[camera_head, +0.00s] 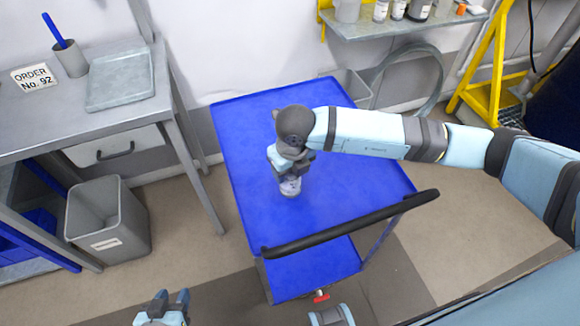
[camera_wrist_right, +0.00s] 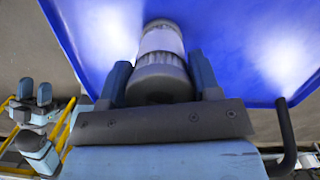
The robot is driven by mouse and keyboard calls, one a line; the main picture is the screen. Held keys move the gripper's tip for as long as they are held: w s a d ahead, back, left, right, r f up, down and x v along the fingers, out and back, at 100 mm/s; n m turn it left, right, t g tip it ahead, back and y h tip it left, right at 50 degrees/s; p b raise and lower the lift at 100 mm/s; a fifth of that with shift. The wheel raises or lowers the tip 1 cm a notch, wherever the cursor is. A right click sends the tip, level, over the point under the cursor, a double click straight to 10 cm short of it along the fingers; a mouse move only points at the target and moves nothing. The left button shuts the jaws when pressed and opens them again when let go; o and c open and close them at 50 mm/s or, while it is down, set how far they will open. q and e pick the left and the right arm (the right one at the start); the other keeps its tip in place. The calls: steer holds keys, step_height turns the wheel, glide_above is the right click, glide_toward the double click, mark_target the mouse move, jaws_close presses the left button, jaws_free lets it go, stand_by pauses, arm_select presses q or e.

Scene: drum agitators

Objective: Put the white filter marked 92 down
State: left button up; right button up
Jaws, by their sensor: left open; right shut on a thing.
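The white filter (camera_head: 290,188) is in my right gripper (camera_head: 288,172), over the blue top of the cart (camera_head: 335,215). In the right wrist view the filter (camera_wrist_right: 161,42) has a white band and a grey ribbed collar, between the two fingers (camera_wrist_right: 160,82). Its 92 mark is not readable. In the head view it looks upright and low over the cart top; I cannot tell whether it touches. My left gripper (camera_head: 166,306) is open and empty at the bottom edge, away from the cart.
The cart top is otherwise clear, with a black handle (camera_head: 350,224) along its near edge. A grey bin (camera_head: 106,220) stands below.

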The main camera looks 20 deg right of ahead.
steer(key=shift+f, duration=0.2)
steer(key=o, duration=0.9)
steer(key=shift+o, duration=0.2)
steer(key=shift+r, duration=0.15)
steer(key=shift+r, duration=0.25)
steer(key=r, duration=0.4)
steer(key=s+r, duration=0.1)
steer(key=r, duration=0.6)
steer(key=shift+s+d+r, duration=0.15)
steer(key=shift+s+r, duration=0.05)
steer(key=shift+r, duration=0.1)
